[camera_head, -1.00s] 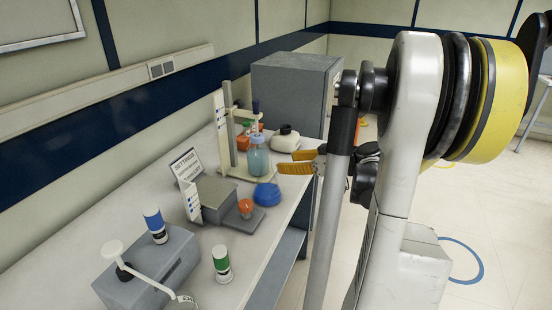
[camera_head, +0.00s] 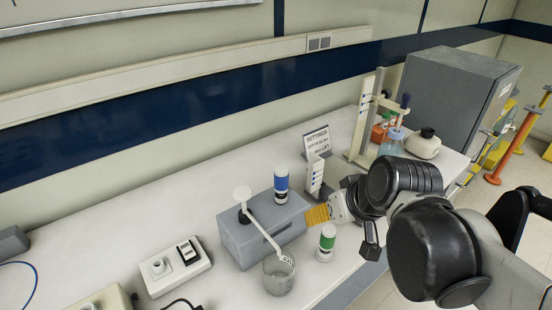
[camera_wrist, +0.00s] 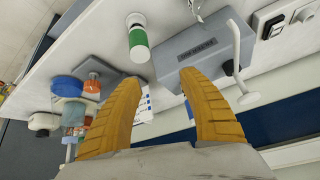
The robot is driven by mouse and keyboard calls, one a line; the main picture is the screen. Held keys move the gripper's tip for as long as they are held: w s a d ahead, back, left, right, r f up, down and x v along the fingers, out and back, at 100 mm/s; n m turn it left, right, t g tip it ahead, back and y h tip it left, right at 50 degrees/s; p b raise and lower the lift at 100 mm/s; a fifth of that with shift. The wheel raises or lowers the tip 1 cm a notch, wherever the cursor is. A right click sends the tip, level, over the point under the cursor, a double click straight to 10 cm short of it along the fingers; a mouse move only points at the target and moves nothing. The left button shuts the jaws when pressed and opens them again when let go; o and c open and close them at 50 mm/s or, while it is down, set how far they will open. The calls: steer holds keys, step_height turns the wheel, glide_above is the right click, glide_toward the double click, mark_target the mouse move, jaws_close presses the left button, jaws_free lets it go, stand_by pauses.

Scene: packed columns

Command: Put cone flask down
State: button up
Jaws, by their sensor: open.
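A flask with blue liquid (camera_head: 391,144) stands upright on the base of a stand (camera_head: 364,125) at the far end of the bench; my arm partly hides it in the head view. It shows small at the left of the wrist view (camera_wrist: 73,112). My gripper (camera_head: 314,215) is open and empty, above the bench beside the grey box (camera_head: 240,240), well apart from the flask. In the wrist view the two yellow fingers (camera_wrist: 158,80) are spread with nothing between them.
A green-labelled bottle (camera_head: 327,242) stands near my fingers, and a blue-labelled one (camera_head: 281,185) stands by the grey box. A glass beaker (camera_head: 279,274) stands at the front.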

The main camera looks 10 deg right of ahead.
steer(key=shift+h, duration=0.4)
steer(key=s+a, duration=0.3)
steer(key=shift+s+f, duration=0.15)
steer(key=shift+s, duration=0.05)
steer(key=shift+d, duration=0.1)
stand_by(0.8)
